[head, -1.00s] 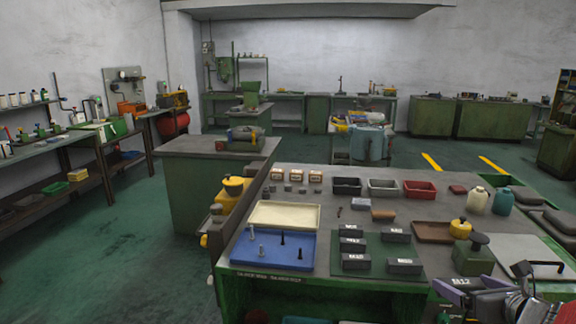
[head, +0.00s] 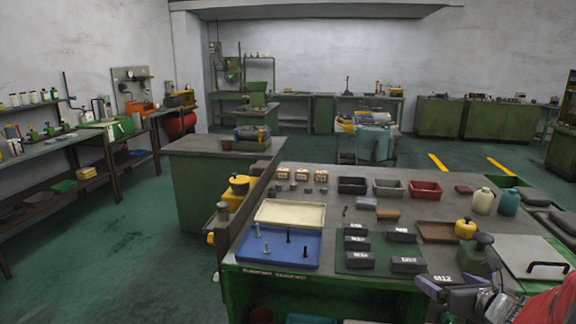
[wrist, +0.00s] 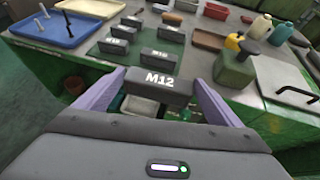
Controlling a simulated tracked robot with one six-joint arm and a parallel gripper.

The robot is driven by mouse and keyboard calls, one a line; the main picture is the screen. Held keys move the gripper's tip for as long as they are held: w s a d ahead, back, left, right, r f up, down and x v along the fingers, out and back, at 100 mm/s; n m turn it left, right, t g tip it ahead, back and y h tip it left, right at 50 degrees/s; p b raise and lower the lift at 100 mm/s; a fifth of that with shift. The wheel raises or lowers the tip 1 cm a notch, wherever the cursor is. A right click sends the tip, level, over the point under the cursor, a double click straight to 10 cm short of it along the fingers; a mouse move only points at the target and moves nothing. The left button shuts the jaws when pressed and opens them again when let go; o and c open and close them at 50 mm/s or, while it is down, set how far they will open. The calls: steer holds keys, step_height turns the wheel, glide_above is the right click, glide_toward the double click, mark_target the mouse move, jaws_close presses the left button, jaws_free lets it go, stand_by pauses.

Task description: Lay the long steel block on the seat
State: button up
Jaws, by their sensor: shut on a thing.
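My gripper (wrist: 160,92) is shut on a dark grey block marked M12 (wrist: 152,84); its purple fingers press the block's two ends in the wrist view. In the head view the gripper (head: 452,288) and the block (head: 441,276) are at the bottom right, by the bench's front edge, partly cut off by my arm. A dark green mat (head: 382,254) on the bench bears several similar labelled blocks, such as the front right one (head: 408,265). The held block appears apart from the mat. I cannot tell which place is the seat.
A blue tray (head: 270,257) with upright bolts and a cream tray (head: 290,213) lie left of the mat. A green block-like container (head: 478,260) with a dark knob stands to its right. A brown tray (head: 436,232) and small bins are behind.

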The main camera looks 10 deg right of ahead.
steer(key=w+a+f+n+y, duration=0.1)
steer(key=w+a+f, duration=0.1)
steer(key=a, duration=0.7)
steer(key=w+a+f+n+y, duration=0.2)
steer(key=w+a+f, duration=0.1)
steer(key=a, duration=0.7)
steer(key=w+a+f+n+y, duration=0.1)
steer(key=w+a+f+y, duration=0.1)
steer(key=a, duration=0.8)
steer(key=shift+w+f+g, duration=0.3)
steer(key=shift+w+f, duration=0.05)
steer(key=shift+f, duration=0.3)
